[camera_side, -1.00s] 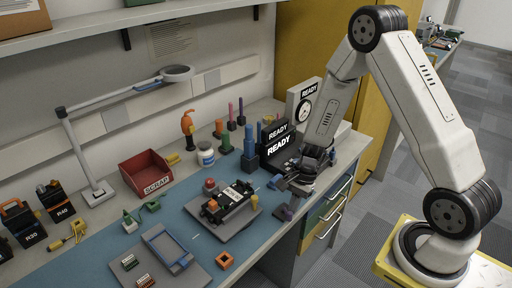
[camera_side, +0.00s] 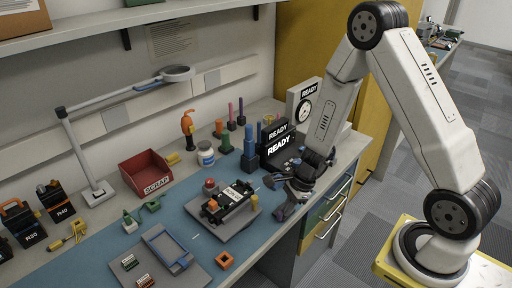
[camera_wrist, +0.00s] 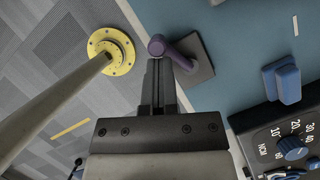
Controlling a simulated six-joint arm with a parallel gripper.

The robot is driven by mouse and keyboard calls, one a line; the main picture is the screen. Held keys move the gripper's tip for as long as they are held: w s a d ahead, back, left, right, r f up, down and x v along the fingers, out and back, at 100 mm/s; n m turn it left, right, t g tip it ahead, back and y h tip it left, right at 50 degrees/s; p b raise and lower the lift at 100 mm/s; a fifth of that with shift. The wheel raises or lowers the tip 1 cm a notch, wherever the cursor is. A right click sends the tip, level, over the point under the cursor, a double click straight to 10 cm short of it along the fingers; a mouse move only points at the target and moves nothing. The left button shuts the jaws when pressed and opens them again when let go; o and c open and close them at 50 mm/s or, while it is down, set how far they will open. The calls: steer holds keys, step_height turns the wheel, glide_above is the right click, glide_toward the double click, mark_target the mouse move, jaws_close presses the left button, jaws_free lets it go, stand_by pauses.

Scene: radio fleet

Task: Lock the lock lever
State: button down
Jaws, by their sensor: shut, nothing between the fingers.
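A purple lever (camera_wrist: 176,54) with a round knob stands on a dark grey plate (camera_wrist: 200,68) at the bench's front edge, in the upper middle of the wrist view. It is partly hidden behind my gripper in the side view (camera_side: 283,213). I take it to be the lock lever, but no label shows. My gripper (camera_wrist: 159,66) is shut and empty, its fingertips at the knob end of the lever. I cannot tell whether they touch. In the side view my gripper (camera_side: 284,193) is over the bench's right front edge.
A black box with a dial marked NCM (camera_wrist: 283,143) and a blue block (camera_wrist: 287,82) are to the right in the wrist view. A radio unit (camera_side: 229,201) lies on a grey plate left of my gripper. Black READY displays (camera_side: 279,147) stand behind it.

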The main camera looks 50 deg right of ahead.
steer(key=shift+w+a, duration=0.15)
steer(key=shift+a, duration=0.05)
steer(key=shift+d, duration=0.2)
steer(key=shift+w+d, duration=0.15)
steer(key=shift+d, duration=0.45)
stand_by(0.3)
steer(key=shift+d, duration=0.1)
steer(key=shift+s+d, duration=0.55)
steer(key=shift+d, duration=0.15)
steer(key=s+d+v, duration=0.1)
steer(key=v, duration=0.9)
steer(key=shift+s, duration=0.45)
steer(key=shift+d, duration=0.2)
